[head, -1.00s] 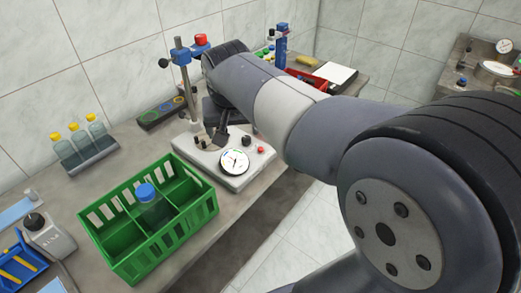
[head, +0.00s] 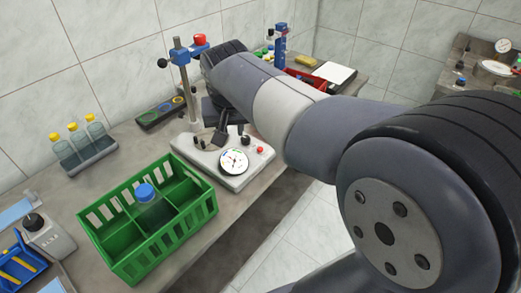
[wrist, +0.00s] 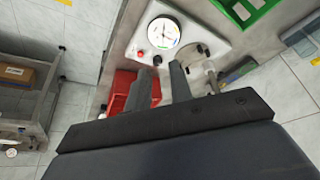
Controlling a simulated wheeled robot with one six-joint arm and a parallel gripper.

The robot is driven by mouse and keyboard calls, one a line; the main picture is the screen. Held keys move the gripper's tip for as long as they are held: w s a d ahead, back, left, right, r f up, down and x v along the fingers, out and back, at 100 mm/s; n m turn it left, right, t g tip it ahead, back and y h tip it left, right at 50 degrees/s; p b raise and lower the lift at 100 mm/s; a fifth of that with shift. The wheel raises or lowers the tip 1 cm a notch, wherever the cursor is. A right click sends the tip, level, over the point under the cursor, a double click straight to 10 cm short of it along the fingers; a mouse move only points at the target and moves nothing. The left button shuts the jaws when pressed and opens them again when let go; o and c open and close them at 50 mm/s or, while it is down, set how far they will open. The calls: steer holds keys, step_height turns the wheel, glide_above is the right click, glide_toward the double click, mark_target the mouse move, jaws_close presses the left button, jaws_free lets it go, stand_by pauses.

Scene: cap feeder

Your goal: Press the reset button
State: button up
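The cap feeder (head: 201,158) is a pale base on the bench with a round white dial (head: 234,161) on its front. A small red button (head: 260,150) sits at the base's right corner beside a black knob (head: 245,141); no label is readable. In the wrist view, the red button (wrist: 140,53) lies left of the dial (wrist: 163,33), with the black knob (wrist: 157,60) close by. My gripper (wrist: 161,68) is open and empty, its two dark fingers apart. Its tips appear near the knob and button; contact cannot be told. In the head view, my gripper (head: 217,133) hangs over the base.
A post with a blue clamp (head: 188,52) rises behind the base. A green crate (head: 122,256) holding a blue-capped bottle (head: 151,207) stands in front of it. A red tray (head: 305,78) lies beyond. Yellow-capped bottles (head: 87,145) stand at left.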

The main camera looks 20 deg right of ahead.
jaws_close()
stand_by(0.8)
